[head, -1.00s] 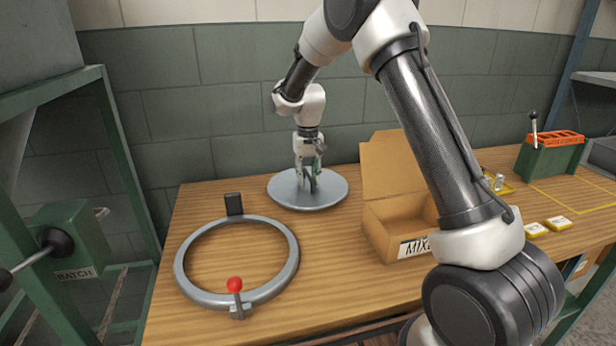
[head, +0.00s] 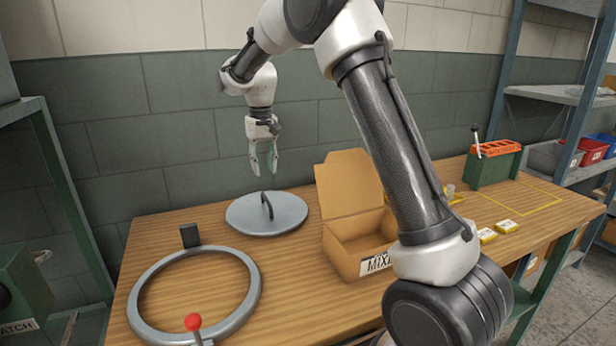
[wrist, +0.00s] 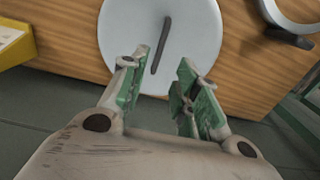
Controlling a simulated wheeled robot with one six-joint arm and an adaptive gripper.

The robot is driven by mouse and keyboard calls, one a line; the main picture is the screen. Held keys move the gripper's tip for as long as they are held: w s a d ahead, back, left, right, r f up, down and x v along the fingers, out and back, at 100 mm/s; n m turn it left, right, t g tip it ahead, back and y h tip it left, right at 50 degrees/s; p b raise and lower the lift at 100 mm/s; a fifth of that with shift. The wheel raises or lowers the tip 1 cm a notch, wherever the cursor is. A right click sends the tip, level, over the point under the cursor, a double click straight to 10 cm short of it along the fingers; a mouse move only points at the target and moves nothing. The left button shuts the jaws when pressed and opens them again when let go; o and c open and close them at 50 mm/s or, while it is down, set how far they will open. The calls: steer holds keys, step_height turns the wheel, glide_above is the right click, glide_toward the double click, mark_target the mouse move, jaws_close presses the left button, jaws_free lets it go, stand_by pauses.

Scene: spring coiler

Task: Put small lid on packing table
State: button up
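The small lid (head: 246,214) is a round grey metal disc with a dark upright strap handle (head: 267,205). It lies flat on the wooden packing table (head: 290,292), near the wall and left of the cardboard box. My gripper (head: 264,173) hangs above the lid, pointing down, with a gap between its fingertips and the handle. In the wrist view the fingers of my gripper (wrist: 163,72) are apart with nothing between them. The lid (wrist: 125,35) lies beyond them there, with its handle (wrist: 161,46) showing between the fingertips.
A grey clamp ring (head: 140,310) with a red-knobbed lever lies at front left. An open cardboard box (head: 345,264) marked MIX stands right of the lid. A green lever device (head: 493,167) and yellow blocks (head: 487,236) are farther right. The wall is close behind the table.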

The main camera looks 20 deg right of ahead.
steer(key=s+d+r, duration=0.3)
steer(key=s, duration=0.2)
steer(key=s+d+r+t, duration=0.1)
steer(key=s+d+r, duration=0.2)
steer(key=s, duration=0.3)
steer(key=s+d+r+t, duration=0.1)
steer(key=s+d+r, duration=0.2)
steer(key=s+r, duration=0.2)
steer(key=shift+s+r, duration=0.2)
steer(key=s+d+f+t, duration=0.1)
steer(key=s+d, duration=0.2)
steer(key=s, duration=0.8)
steer(key=s+d+f+t, duration=0.1)
steer(key=s+d+f, duration=0.1)
steer(key=s, duration=0.9)
steer(key=shift+s+d, duration=0.3)
steer(key=shift+d, duration=0.15)
steer(key=shift+a, duration=0.1)
